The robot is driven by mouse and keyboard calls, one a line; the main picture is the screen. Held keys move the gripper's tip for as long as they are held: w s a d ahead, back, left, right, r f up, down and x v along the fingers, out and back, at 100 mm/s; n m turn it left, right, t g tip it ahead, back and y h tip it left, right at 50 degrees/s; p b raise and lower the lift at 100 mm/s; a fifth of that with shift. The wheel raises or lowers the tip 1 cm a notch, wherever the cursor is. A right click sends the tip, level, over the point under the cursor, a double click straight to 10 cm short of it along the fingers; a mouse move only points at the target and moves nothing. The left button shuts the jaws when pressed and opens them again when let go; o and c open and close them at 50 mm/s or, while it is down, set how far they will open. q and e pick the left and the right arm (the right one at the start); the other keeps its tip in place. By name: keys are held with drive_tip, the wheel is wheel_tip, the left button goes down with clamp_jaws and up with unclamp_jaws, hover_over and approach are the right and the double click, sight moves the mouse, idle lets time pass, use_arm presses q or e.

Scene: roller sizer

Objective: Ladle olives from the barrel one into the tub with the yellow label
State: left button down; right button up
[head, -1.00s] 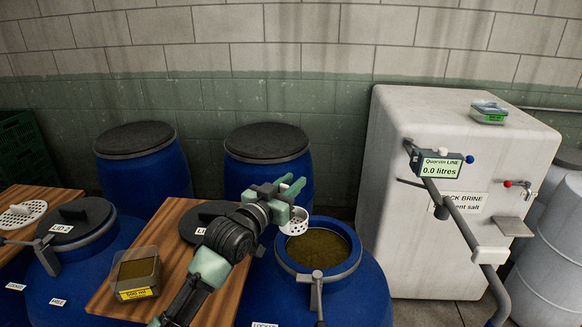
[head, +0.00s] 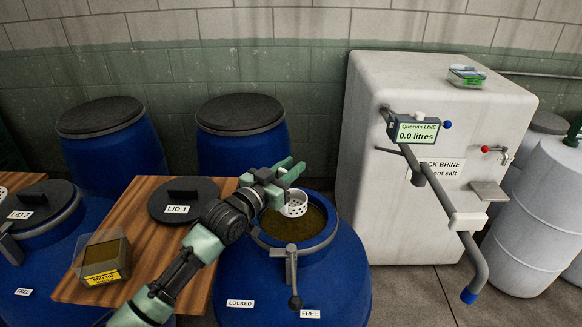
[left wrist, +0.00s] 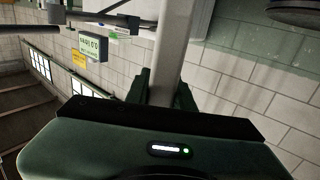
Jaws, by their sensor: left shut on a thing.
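The open blue barrel (head: 345,275) in the middle holds dark olive-brown contents (head: 285,228); its lid, marked LID 1 (head: 170,193), lies on a wooden board. My left gripper (head: 281,179) is over the back of its opening, shut on the ladle. The white, perforated ladle cup (head: 294,205) hangs just below the gripper, above the contents; what is in it I cannot tell. The left wrist view shows a pale shaft (left wrist: 171,55) between the fingers. The clear tub with the yellow label (head: 103,278) stands on the board at left. My right gripper is not in view.
A lever (head: 291,270) sits on the barrel's front, by LOCKED and FREE labels. The wooden board (head: 140,225) lies left. A barrel with LID 2 (head: 40,208) is far left. A white tank with a jointed arm (head: 440,190) stands right, its display reading 0.0 litres.

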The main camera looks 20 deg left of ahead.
use_arm(q)
drive_tip(key=shift+f+b, duration=1.35)
drive_tip(key=shift+f, duration=0.85)
drive_tip(key=shift+f+b, duration=1.6)
drive_tip(key=shift+f, duration=0.95)
wheel_tip(320, 180, up, 12)
drive_tip(key=p, duration=1.1)
drive_tip(key=shift+r+p, duration=0.25)
drive_tip(key=shift+p, duration=0.1)
